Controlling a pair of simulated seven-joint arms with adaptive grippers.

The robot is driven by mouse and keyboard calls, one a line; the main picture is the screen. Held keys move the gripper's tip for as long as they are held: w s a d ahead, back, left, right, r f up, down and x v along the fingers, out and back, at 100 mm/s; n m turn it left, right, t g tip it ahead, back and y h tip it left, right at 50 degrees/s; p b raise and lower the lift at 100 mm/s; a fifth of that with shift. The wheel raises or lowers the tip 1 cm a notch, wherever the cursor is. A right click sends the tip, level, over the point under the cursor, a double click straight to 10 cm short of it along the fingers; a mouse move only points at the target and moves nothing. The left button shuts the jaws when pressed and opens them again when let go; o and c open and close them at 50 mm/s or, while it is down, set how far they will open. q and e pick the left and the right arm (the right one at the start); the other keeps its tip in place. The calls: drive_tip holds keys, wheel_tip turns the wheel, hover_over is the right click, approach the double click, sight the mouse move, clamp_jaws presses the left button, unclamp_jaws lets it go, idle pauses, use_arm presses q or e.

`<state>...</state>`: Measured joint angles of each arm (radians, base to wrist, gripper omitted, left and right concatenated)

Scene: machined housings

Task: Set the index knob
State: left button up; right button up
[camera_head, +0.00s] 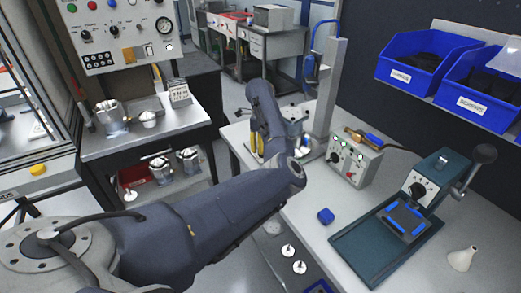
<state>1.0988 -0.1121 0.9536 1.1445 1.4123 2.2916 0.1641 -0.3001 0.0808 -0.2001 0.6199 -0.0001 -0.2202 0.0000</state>
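A teal bench fixture (388,240) stands on the white table at the right. I take this for the index knob. A lever with a black ball handle (483,154) rises at the block's right side. My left arm reaches in from the left and bends up at mid-picture. My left gripper (296,114) is small and mostly hidden behind the arm, well left of the fixture and apart from the knob. Its fingers cannot be made out. My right gripper is out of view.
A grey control box (353,162) with small knobs stands left of the fixture. Blue bins (424,65) hang on the right wall. A grey post (325,95) rises behind the arm.

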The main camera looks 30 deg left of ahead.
use_arm(q)
drive_tip(key=shift+f, duration=1)
clamp_jaws()
